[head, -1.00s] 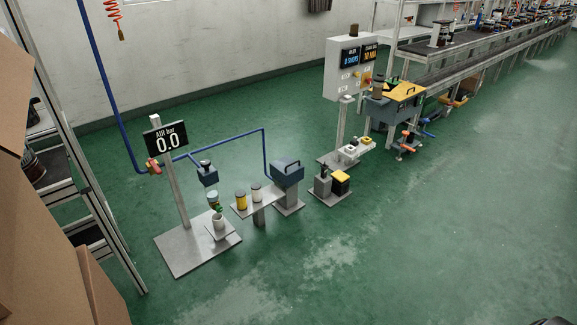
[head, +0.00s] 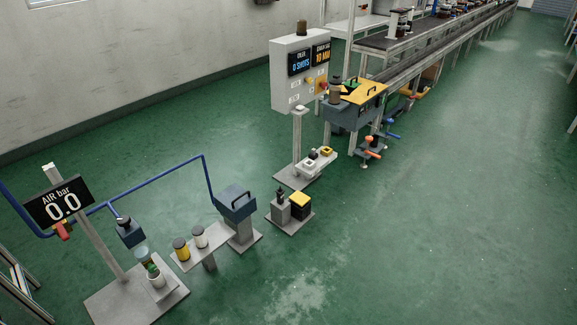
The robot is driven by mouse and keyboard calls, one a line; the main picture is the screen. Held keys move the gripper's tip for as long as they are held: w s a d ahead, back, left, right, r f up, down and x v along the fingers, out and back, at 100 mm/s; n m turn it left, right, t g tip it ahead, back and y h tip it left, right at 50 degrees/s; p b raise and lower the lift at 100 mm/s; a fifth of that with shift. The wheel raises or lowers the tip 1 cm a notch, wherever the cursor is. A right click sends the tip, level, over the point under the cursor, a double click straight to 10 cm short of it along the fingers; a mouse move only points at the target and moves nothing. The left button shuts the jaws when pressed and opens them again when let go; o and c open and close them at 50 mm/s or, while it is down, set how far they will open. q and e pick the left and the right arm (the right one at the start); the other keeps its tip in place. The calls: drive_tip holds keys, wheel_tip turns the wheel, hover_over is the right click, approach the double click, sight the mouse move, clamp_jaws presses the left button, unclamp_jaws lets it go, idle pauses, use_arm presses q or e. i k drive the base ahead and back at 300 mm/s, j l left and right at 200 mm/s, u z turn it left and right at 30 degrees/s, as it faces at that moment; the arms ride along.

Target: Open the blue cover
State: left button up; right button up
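A blue cover (head: 233,205) with a black handle on top sits shut on a grey pedestal (head: 240,238) at the left of the middle in the head view. What is under it is hidden. Neither of my grippers is in view.
Left of it stand a small shelf (head: 212,247) with a yellow and a white canister, a blue box (head: 129,233), and an AIR bar display (head: 59,202) reading 0.0. To the right are a low plate (head: 292,224) with two blocks, a control cabinet (head: 298,75) and a yellow-topped unit (head: 360,92). Green floor in front is clear.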

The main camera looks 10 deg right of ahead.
sight(236, 203)
drive_tip(key=i+l+z, duration=0.1)
drive_tip(key=i, duration=0.6)
drive_tip(key=i+l+z, duration=0.1)
drive_tip(key=i, duration=0.55)
